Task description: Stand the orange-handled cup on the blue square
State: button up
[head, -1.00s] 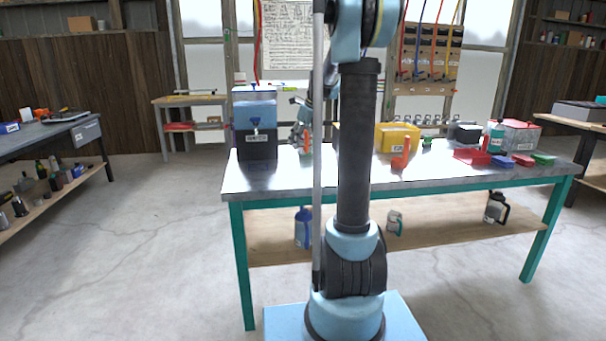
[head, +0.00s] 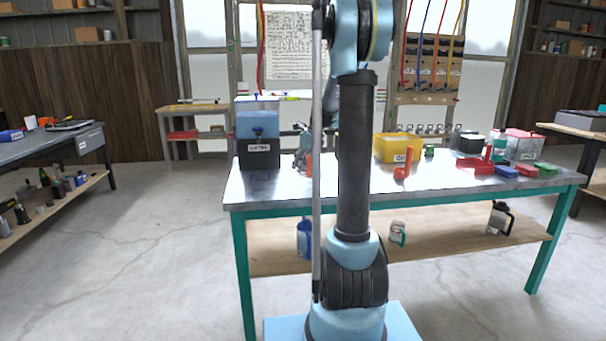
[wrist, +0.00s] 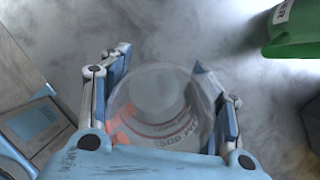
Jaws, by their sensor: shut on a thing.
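The clear cup (wrist: 160,95) is between my gripper's fingers in the wrist view, with orange at its lower left and red markings seen through it. My gripper (wrist: 165,72) is shut on this cup. In the head view my gripper (head: 302,155) is over the left part of the bench, partly hidden by my arm; a bit of orange (head: 309,164) shows beside it. A light-blue square patch (wrist: 34,120) lies at the left of the wrist view; I cannot tell whether it is the blue square.
A dispenser with a blue tank (head: 257,126) stands left on the metal bench (head: 330,188). A yellow bin (head: 391,148), an orange upright piece (head: 403,166) and red trays (head: 474,166) stand to the right. A green container (wrist: 295,30) is at the wrist view's upper right.

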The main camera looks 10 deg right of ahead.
aim_at(303, 171)
jog(key=shift+f, duration=1.65)
jog(key=shift+f, duration=0.15)
jog(key=o, duration=1)
jog(key=shift+o, duration=0.2)
